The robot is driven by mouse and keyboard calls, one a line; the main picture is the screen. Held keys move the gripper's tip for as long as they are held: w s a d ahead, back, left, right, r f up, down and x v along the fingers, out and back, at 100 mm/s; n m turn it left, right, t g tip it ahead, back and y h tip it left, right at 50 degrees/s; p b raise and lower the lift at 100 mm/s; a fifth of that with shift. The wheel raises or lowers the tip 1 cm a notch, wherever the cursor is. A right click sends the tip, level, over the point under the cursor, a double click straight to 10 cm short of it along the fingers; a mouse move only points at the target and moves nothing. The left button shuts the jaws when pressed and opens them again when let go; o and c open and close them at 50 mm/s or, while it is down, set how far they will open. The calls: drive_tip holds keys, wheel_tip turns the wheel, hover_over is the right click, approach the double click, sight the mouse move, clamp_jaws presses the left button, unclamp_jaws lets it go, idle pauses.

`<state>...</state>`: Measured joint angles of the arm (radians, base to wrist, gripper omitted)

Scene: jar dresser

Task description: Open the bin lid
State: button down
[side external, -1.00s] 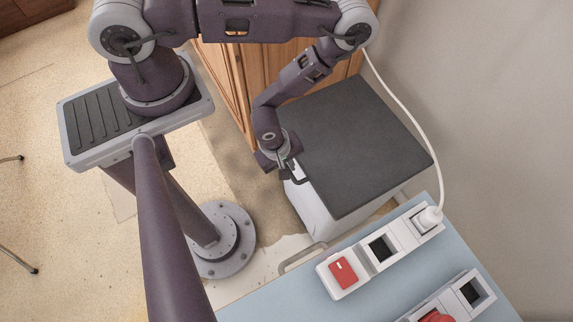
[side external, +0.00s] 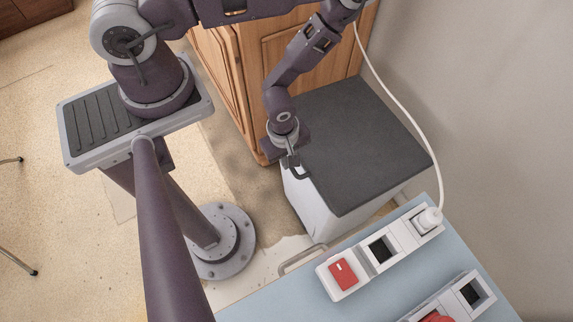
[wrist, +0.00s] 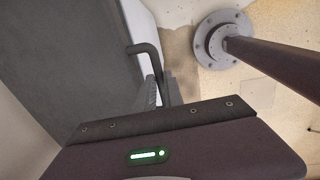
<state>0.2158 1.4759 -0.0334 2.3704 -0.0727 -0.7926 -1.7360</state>
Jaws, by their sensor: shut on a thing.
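The bin (side external: 308,205) is a white box standing on the floor beside the wooden cabinet. Its dark grey lid (side external: 365,145) covers the top and looks flat or nearly flat; I cannot tell whether it is slightly raised. A dark bent handle (wrist: 147,50) sticks out from the lid's left edge; it also shows in the side view (side external: 300,175). My gripper (side external: 292,163) is at that edge. In the wrist view its fingers (wrist: 158,88) are shut on the handle, and the lid fills the left. The bin's inside is hidden.
A wooden cabinet (side external: 300,60) stands behind the bin, and a wall is at the right. A white cable (side external: 397,100) runs close past the lid's right side to a plug on the blue table (side external: 270,305) in front. Sockets with red switches lie there. Floor at left is open.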

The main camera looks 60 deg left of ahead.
drive_tip(key=w+r+g, duration=0.2)
drive_tip(key=w+r, duration=0.2)
drive_tip(key=r, duration=0.4)
drive_tip(key=w+r+g, duration=0.3)
drive_tip(key=w+r, duration=0.1)
drive_tip(key=r, duration=0.5)
drive_tip(key=w+r, duration=1.1)
drive_tip(key=w, duration=0.4)
drive_tip(key=shift+w, duration=0.35)
drive_tip(key=shift+a, duration=0.1)
drive_tip(key=c, duration=1.5)
unclamp_jaws()
drive_tip(key=shift+o, duration=0.2)
drive_tip(key=shift+r, duration=0.15)
drive_tip(key=v, duration=0.7)
